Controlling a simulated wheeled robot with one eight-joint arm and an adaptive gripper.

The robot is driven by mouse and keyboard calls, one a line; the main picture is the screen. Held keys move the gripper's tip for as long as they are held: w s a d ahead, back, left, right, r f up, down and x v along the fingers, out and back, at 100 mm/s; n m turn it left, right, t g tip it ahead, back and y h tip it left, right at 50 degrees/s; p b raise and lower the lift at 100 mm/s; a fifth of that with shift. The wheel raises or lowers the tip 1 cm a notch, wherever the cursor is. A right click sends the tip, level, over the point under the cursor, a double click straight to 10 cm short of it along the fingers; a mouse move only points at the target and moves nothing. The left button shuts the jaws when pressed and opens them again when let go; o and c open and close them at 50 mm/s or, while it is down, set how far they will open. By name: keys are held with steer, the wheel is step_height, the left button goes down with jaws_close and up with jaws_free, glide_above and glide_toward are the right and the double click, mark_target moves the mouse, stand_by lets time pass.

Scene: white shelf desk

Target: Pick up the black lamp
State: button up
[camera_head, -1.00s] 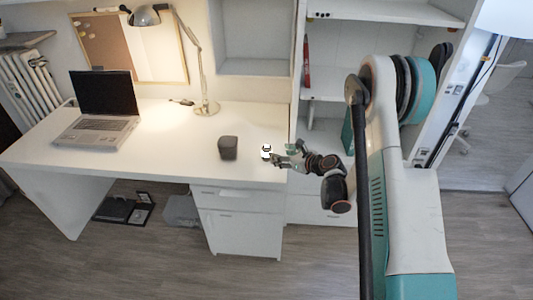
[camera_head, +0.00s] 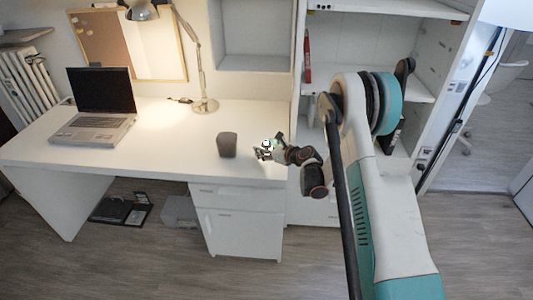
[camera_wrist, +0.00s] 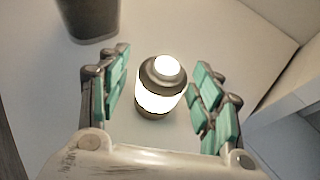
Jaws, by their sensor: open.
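The black lamp is a small lantern with a dark cap and base and a glowing white band. It stands upright on the white desk near the right end, and the wrist view shows the lamp (camera_wrist: 160,92) between my fingers. In the head view the lamp (camera_head: 267,144) is small and partly covered by my gripper (camera_head: 266,151). In the wrist view my gripper (camera_wrist: 161,78) is open, with one teal-padded finger on each side of the lamp and gaps between pads and lamp. The lower part of the lamp is partly hidden behind its own body.
A dark grey cup-like object (camera_head: 227,144) stands left of the lamp and also shows at the wrist view's top left (camera_wrist: 90,15). A laptop (camera_head: 100,108) and a desk lamp (camera_head: 200,75) are farther left. White shelving (camera_head: 350,50) rises behind my arm.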

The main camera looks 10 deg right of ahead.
steer(key=shift+r, duration=0.1)
steer(key=c, duration=1.2)
